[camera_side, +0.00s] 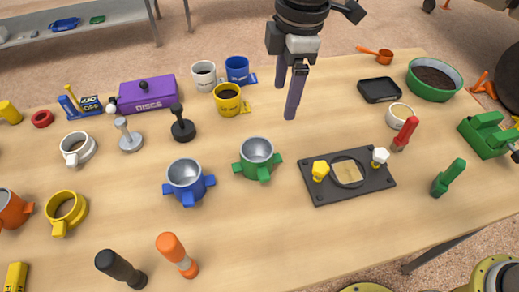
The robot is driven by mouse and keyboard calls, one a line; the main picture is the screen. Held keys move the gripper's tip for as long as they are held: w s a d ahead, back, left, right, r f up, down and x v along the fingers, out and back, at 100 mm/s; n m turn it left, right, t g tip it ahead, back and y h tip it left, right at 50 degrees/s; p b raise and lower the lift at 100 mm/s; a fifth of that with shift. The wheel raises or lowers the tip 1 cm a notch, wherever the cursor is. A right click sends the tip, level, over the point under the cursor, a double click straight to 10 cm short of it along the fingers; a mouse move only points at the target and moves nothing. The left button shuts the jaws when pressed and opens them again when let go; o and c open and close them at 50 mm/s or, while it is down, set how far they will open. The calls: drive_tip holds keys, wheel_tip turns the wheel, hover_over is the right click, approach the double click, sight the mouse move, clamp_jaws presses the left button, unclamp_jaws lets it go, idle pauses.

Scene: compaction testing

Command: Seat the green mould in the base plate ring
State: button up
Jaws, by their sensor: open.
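The green mould (257,158) stands upright on the wooden table, near the middle of the side view. It is a grey-lined cup with green lugs. The base plate (330,192) is a dark rectangular plate to its right. The base plate ring (347,172) lies in the plate's middle with a tan square on it, between a yellow knob (320,171) and a white knob (379,157). My gripper (287,98) is open and empty. It appears above the table, behind and slightly right of the green mould, not touching it.
A blue mould (186,181) stands left of the green one. Mugs (227,98) and a purple box (148,94) stand behind. The table (300,240) is clear in front of the plate.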

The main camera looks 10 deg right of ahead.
drive_tip(key=n, duration=0.1)
approach(262, 172)
drive_tip(key=shift+g+h, duration=0.3)
drive_tip(key=shift+g, duration=0.1)
drive_tip(key=f, duration=0.4)
drive_tip(key=shift+w+a, duration=0.1)
drive_tip(key=shift+a, duration=0.1)
drive_tip(key=shift+w+f, duration=0.2)
drive_tip(key=shift+f, duration=2.55)
clamp_jaws()
drive_tip(key=shift+r, duration=0.15)
